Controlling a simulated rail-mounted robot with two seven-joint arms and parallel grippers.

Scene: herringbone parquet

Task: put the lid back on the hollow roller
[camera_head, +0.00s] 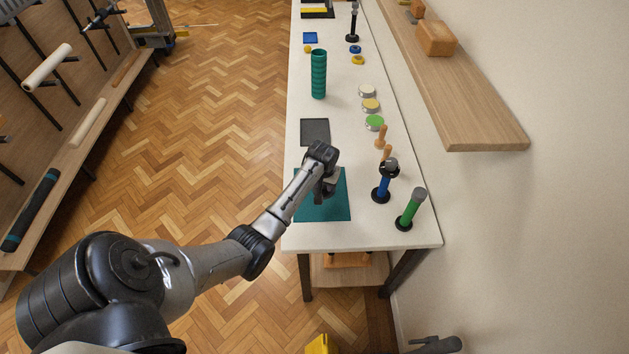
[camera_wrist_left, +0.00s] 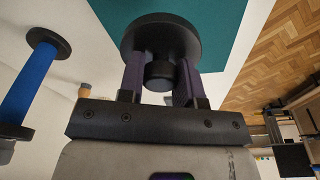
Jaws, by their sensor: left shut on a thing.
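The hollow roller (camera_head: 318,75) is a teal, ribbed cylinder standing upright on the white table, its top end open. My left gripper (camera_head: 325,190) is over the teal mat (camera_head: 338,208) at the near part of the table. In the left wrist view, the left gripper (camera_wrist_left: 160,85) is shut on the knob of a black round lid (camera_wrist_left: 160,35). The lid's disc lies beyond the fingertips, with the teal mat (camera_wrist_left: 222,25) behind it; I cannot tell whether they touch. In the head view my gripper mostly hides the lid.
A dark square mat (camera_head: 315,132) lies between my gripper and the roller. Right of them stand several tins, including a green one (camera_head: 375,123), wooden pegs (camera_head: 382,136), a blue-handled tool (camera_head: 383,185) and a green-handled tool (camera_head: 411,210). A wooden shelf (camera_head: 455,100) overhangs at right.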

